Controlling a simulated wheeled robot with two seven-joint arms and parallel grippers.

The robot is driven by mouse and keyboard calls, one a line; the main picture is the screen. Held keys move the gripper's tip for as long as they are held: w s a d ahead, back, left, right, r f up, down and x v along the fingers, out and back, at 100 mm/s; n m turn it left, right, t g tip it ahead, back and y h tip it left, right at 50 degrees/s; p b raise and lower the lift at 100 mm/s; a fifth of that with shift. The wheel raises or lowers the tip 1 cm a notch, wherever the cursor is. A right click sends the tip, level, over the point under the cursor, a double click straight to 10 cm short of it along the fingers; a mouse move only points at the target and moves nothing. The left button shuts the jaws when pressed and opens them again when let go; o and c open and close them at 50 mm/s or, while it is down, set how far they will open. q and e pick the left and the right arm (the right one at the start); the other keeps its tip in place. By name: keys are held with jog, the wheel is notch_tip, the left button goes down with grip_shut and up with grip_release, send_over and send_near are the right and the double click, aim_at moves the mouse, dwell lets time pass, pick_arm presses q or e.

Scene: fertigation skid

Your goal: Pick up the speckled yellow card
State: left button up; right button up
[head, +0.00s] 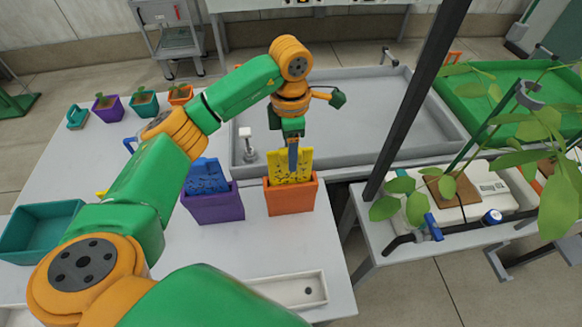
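The speckled yellow card (302,163) stands upright in an orange holder (291,199) near the middle of the head view. Its lower part is hidden inside the holder. My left gripper (293,168) points down at the card, and its fingers overlap the card's upper part. The fingers look narrow and edge-on from here, so I cannot tell whether they are closed on the card or only around it. My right gripper is out of view.
A purple holder (216,208) with a speckled blue card (206,178) stands just left of the orange one. A grey basin (390,115) lies behind. A white tray (290,290) is in front. A dark post (415,100) and leafy plants rise at right. A teal bin (40,232) is at left.

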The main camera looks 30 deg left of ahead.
pick_arm(q)
jog(key=shift+s+r, duration=0.15)
jog(key=shift+s, duration=0.15)
grip_shut()
jog(key=shift+w, duration=0.15)
dwell(0.7)
